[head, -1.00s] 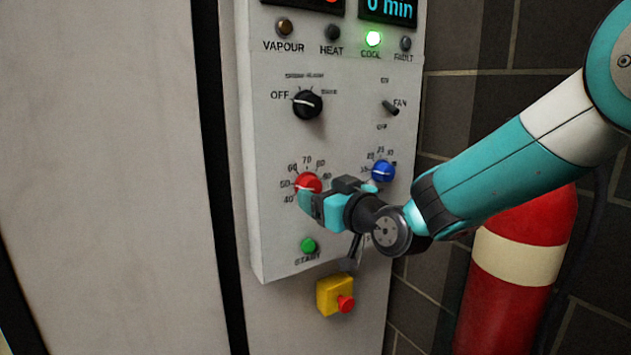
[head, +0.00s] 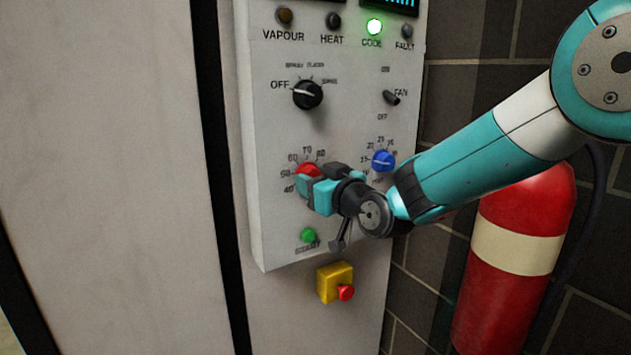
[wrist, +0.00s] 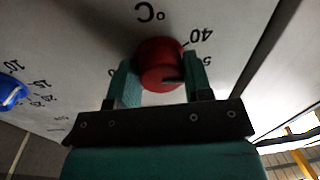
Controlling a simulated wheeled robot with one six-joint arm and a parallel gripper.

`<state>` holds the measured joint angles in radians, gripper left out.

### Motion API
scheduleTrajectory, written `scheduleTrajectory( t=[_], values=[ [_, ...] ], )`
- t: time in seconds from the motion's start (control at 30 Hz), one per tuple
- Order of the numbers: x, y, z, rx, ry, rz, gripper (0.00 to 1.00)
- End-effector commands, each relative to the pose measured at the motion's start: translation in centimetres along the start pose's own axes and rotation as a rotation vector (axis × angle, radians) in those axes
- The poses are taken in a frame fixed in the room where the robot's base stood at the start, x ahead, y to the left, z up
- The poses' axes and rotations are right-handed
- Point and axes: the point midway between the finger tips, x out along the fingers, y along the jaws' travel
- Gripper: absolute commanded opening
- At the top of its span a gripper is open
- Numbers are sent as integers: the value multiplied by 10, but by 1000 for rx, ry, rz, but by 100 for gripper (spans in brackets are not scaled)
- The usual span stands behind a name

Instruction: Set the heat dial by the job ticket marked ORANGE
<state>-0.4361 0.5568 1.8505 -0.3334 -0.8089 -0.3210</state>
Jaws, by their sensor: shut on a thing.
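The red heat dial (head: 307,169) sits low on the panel, with a printed scale from 40 to 80 around it. My gripper (head: 303,182) is at the dial and hides most of its lower face in the head view. In the wrist view the two teal fingers of my gripper (wrist: 163,72) stand either side of the red dial (wrist: 161,62) and are shut on it. A dark mark on the dial's lower right lies beside the right finger; its exact reading is hard to tell. No job ticket shows in these frames.
The blue dial (head: 383,160) is right of the red one. The green start button (head: 308,235) and yellow box with red stop button (head: 336,284) are below. A black knob (head: 307,95) and fan switch (head: 391,97) are above. A red extinguisher (head: 515,270) stands right.

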Motion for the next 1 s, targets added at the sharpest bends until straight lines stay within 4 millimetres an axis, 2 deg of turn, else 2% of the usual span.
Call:
scheduleTrajectory(
  t=[0.27,0.7,1.0],
  values=[
    [0,0,2,117,10,0,22],
    [0,-2,1,459,34,1,22],
    [1,-2,0,622,46,2,22]
  ],
)
